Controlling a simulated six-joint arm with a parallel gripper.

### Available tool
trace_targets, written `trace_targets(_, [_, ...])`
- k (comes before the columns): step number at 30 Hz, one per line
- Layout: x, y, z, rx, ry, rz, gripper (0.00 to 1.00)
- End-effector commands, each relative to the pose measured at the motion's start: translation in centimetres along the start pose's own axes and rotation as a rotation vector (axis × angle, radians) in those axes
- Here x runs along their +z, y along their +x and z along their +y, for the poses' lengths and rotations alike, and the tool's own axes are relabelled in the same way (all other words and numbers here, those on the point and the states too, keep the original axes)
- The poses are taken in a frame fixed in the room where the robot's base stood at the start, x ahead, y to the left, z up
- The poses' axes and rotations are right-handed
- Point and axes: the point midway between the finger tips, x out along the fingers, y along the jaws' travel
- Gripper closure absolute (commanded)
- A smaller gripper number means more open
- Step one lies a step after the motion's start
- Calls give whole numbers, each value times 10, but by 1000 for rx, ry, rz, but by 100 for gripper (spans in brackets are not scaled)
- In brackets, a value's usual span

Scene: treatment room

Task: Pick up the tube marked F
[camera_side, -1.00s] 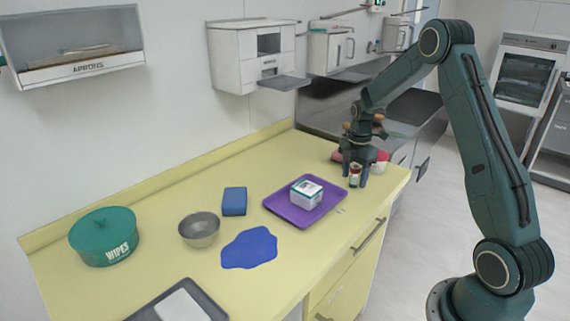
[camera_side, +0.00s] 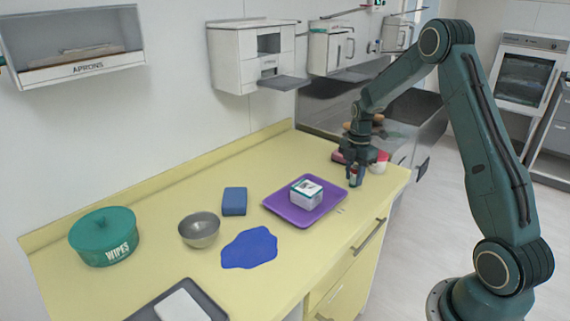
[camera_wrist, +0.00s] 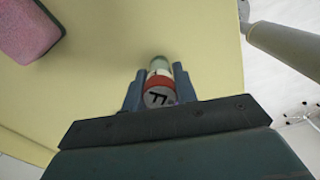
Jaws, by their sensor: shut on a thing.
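The tube marked F (camera_wrist: 158,95) shows in the wrist view between my two fingers, its lettered end facing the camera. It has a red band near that end and a clear, pale body beyond. My gripper (camera_wrist: 160,88) is shut on it, one finger on each side. In the side view my gripper (camera_side: 355,180) is low over the right end of the yellow counter (camera_side: 150,190), right of the purple tray. There the fingers cover most of the tube. I cannot tell whether the tube still touches the counter.
A purple tray (camera_side: 278,205) bears a white box (camera_side: 306,194) just left of my gripper. A red-pink item (camera_side: 343,157) lies close behind it, also in the wrist view (camera_wrist: 28,28). A blue block (camera_side: 234,201), metal bowl (camera_side: 199,230) and green wipes tub (camera_side: 104,236) stand farther left.

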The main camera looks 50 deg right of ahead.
Motion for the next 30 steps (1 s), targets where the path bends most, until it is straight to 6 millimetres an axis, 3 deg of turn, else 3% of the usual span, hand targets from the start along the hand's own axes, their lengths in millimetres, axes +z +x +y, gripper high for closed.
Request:
trace_targets(11, [0, -28, 1, 4, 0, -1, 94])
trace_targets(30, [0, -156, 1, 5, -1, -2, 94])
